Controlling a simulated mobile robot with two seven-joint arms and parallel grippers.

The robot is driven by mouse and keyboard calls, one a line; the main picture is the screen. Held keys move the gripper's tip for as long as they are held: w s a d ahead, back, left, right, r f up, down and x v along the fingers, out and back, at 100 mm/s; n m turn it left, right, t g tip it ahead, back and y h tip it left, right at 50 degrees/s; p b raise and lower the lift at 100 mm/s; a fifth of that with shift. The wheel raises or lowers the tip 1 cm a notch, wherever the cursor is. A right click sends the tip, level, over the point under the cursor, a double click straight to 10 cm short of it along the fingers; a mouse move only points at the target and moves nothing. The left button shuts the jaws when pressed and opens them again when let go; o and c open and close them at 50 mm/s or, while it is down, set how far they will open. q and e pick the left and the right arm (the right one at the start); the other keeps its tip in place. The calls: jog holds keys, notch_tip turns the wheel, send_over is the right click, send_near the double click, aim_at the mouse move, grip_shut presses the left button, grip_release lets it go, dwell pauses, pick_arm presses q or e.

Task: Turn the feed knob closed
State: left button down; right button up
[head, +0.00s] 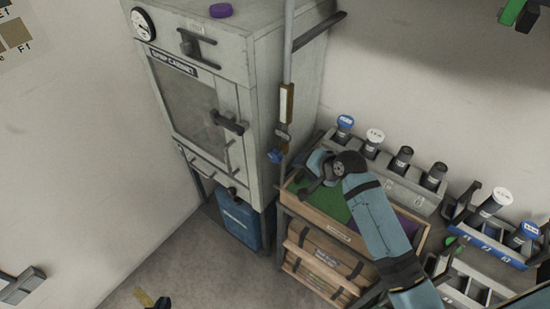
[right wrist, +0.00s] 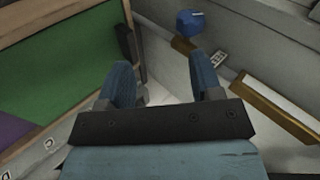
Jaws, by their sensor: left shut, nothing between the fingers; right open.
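A blue knob (head: 275,156) sits low on the right side of the grey cabinet (head: 262,110), near a vertical pipe. It looks like the feed knob; I cannot read a label or its setting. It also shows in the right wrist view as a blue knob (right wrist: 189,22) beyond the fingertips. My right gripper (head: 306,174) is open and empty, to the right of and below the knob, apart from it. Its two fingers stand spread in the right wrist view (right wrist: 162,82). My left gripper (head: 162,303) only peeks in at the bottom edge, shut and empty, far from the knob.
A wooden shelf unit (head: 325,247) with a green-lined top lies under my right arm. Racks with several capped bottles (head: 403,158) stand behind it. The cabinet front has black handles (head: 227,122). A blue container (head: 238,222) stands underneath. The floor at lower left is largely clear.

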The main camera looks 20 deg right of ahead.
jog(key=m+y, duration=0.1)
jog(key=m, duration=0.1)
send_near(278, 156)
jog(key=shift+g, duration=0.3)
jog(key=p+x, duration=0.1)
jog(key=x, duration=0.9)
jog(key=shift+w+a, duration=0.1)
jog(key=shift+w, duration=0.15)
jog(key=shift+w+a+f, duration=0.1)
jog(key=shift+w+f, duration=0.05)
jog(key=shift+f, duration=0.05)
pick_arm(q)
jog(key=shift+r, duration=0.2)
pick_arm(e)
jog(key=shift+w+a+f, duration=0.15)
jog(key=shift+f, duration=0.1)
pick_arm(q)
jog(key=shift+a, duration=0.1)
jog(key=shift+r, duration=0.1)
pick_arm(e)
jog(key=c, duration=0.6)
